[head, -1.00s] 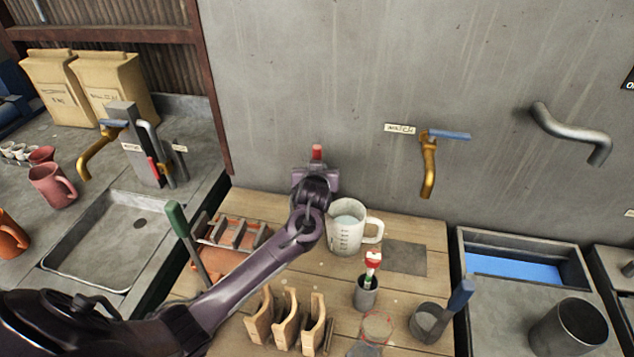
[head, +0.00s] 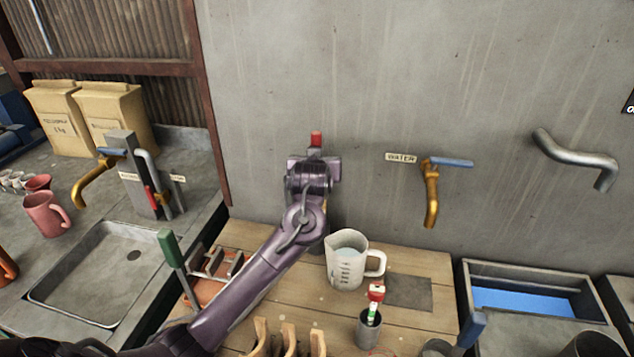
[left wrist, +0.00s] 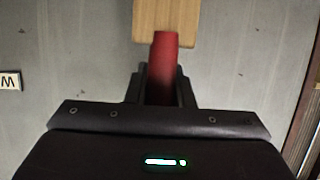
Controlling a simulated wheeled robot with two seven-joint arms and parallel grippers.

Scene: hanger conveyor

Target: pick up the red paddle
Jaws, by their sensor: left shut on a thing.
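The red paddle has a red handle (left wrist: 166,65) and a tan wooden part (left wrist: 165,20) beyond it in the left wrist view. My left gripper (left wrist: 163,85) is shut on the red handle, which lies between its two fingers. In the head view only a red end of the paddle (head: 316,138) shows above my left gripper (head: 314,158); the rest is hidden behind my gripper and arm. The gripper is in front of the grey wall, above the back of the wooden table. My right gripper is not in view.
A white measuring jug (head: 345,270) stands on the wooden table (head: 425,265) right of my arm. A grey cup (head: 368,328) holds a red-and-white tool. A green-handled lever (head: 168,248) stands left of the arm. A gold tap (head: 431,195) juts from the wall.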

